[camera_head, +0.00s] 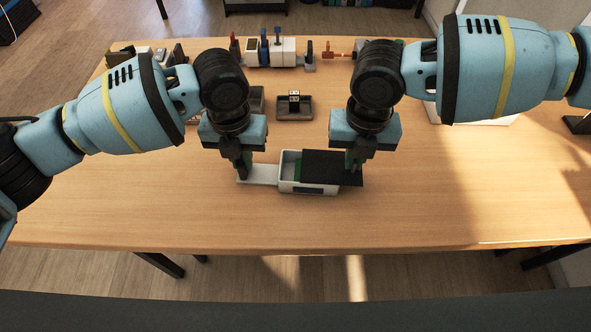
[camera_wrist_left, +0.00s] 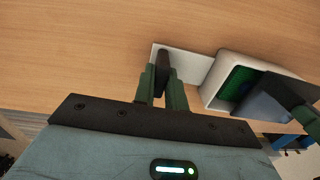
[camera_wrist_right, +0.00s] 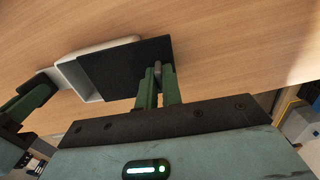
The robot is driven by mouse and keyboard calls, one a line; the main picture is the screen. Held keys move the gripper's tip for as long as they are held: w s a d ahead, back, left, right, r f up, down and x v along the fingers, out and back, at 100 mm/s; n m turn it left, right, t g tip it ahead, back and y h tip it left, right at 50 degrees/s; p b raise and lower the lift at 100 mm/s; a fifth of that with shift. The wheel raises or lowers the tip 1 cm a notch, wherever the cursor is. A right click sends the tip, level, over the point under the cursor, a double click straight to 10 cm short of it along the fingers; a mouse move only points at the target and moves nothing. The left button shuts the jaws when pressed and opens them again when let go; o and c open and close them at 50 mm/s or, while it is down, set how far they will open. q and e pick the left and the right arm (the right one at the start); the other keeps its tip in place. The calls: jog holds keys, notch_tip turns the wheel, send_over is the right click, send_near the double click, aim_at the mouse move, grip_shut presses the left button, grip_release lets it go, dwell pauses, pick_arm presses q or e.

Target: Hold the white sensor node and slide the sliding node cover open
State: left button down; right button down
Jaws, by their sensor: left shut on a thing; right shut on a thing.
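The white sensor node (camera_head: 308,187) is an open-topped box on the table, with a flat white tab (camera_head: 262,173) at its left. The dark sliding node cover (camera_head: 325,160) lies over its right part and sticks out past the right end. The left part of the box is uncovered, and a green board (camera_wrist_left: 238,85) shows inside in the left wrist view. My left gripper (camera_head: 243,172) is shut on a dark upright grip (camera_wrist_left: 163,62) on the tab. My right gripper (camera_head: 354,165) is shut on a small grip (camera_wrist_right: 157,72) at the cover's right end.
Behind the node stands a small dark tray (camera_head: 295,112) with a light block in it. A row of connector parts (camera_head: 275,52) stands at the back of the wooden table (camera_head: 180,215). The front and the right front of the table are clear.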

jog(key=shift+s+d, duration=0.15)
jog(key=shift+d, duration=1.8)
jog(key=c, duration=1.5)
grip_release()
notch_tip(320, 180, up, 12)
pick_arm(q)
jog(key=c, duration=1.4)
grip_release()
jog(key=shift+o, duration=0.2)
jog(key=shift+r, duration=0.1)
notch_tip(320, 180, up, 12)
